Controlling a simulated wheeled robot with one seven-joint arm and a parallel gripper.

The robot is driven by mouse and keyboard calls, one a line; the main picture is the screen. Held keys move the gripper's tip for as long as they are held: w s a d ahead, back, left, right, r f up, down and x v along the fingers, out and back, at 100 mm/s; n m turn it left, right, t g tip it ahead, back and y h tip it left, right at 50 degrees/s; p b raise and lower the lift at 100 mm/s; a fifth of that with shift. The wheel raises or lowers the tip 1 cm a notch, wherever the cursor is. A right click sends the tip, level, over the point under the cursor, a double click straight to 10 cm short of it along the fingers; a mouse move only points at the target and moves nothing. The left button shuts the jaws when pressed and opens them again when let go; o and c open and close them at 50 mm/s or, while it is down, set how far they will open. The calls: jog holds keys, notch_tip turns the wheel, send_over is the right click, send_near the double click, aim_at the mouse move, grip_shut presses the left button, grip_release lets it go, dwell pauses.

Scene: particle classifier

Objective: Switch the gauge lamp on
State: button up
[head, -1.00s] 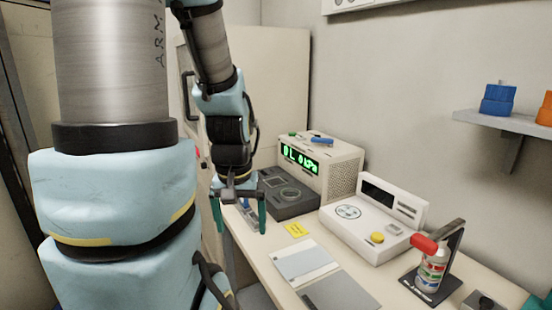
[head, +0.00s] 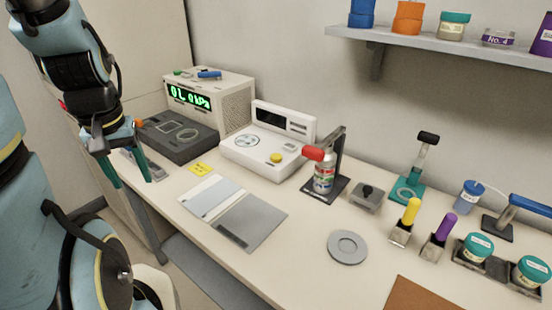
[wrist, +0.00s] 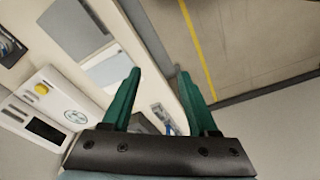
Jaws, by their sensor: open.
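A beige box with a lit green display reading in kPa (head: 188,97) stands at the back left of the bench; it looks like a gauge. I cannot tell which part is its lamp or lamp switch. A small grey box with a black knob (head: 367,198) sits mid-bench, right of the bottle stand. My gripper (head: 134,183) hangs at the bench's left front edge, in front of the dark grey device, with green fingers apart and nothing between them. In the wrist view, the open fingers (wrist: 160,76) point across the bench edge toward the floor.
A dark grey device (head: 178,136), a white instrument with a yellow button (head: 262,150) and a red-topped bottle stand (head: 323,176) line the bench. A grey disc (head: 347,247), brushes and jars stand farther right. A shelf (head: 440,45) hangs above.

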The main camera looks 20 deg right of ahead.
grip_shut()
dwell(1.2)
